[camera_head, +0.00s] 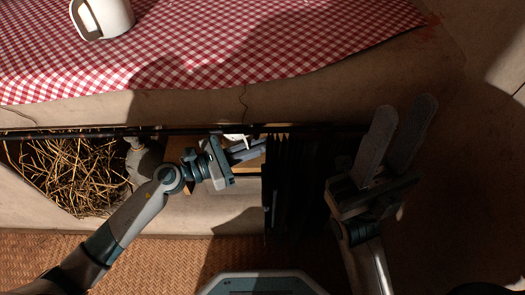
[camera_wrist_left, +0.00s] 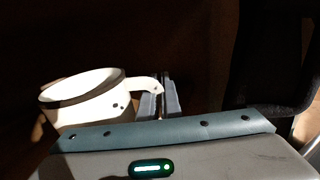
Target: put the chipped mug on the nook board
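The chipped mug, white with a dark rim and small dark marks (camera_wrist_left: 82,102), shows in the left wrist view with its handle at my left gripper's fingers (camera_wrist_left: 160,104). In the head view my left gripper (camera_head: 247,149) reaches into the recess under the cloth-covered ledge. Its fingers are close together, with only a narrow gap, and look shut on the handle. Only a sliver of the mug (camera_head: 236,137) shows there, behind the gripper. The wooden nook board (camera_head: 176,152) is partly hidden by my left arm. I cannot tell whether the mug touches it. My right gripper (camera_head: 405,118) is open and empty.
Another white mug (camera_head: 104,18) stands on the red checkered cloth (camera_head: 250,45). A dark rod (camera_head: 80,132) runs across the recess opening, with a dark hanging curtain (camera_head: 290,190) right of my left gripper. Straw (camera_head: 75,170) fills the left opening. A woven mat (camera_head: 180,258) covers the floor.

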